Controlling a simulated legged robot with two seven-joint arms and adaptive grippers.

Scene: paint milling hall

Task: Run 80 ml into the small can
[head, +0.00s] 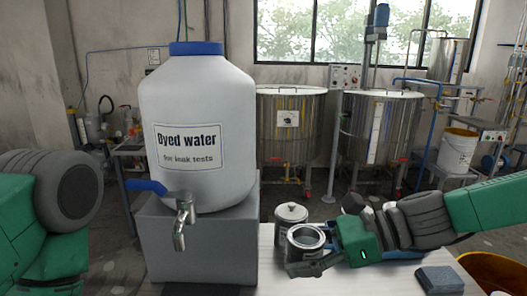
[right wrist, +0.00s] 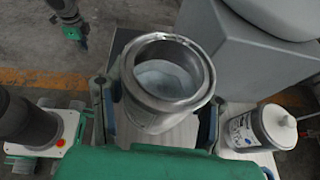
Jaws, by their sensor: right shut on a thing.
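A white carboy (head: 198,110) labelled "Dyed water" has a metal tap (head: 182,222) with a blue lever (head: 147,186) pointing left. No stream shows below the spout. My right gripper (head: 306,258) is shut around an open metal can (head: 305,240), upright over the pale table, right of the tap and apart from it. The can (right wrist: 168,82) in the right wrist view is pale grey-blue inside; I cannot tell whether that is liquid or bare metal. A lidded can (head: 291,215) with a label stands just behind it. My left arm shows at the left edge, its gripper out of view.
The carboy stands on a grey block (head: 197,250). A blue-grey sponge-like block (head: 439,279) lies on the table (head: 350,283) at the right. An orange-brown round container (head: 495,268) is beyond the right edge. Steel tanks (head: 290,125) stand far behind.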

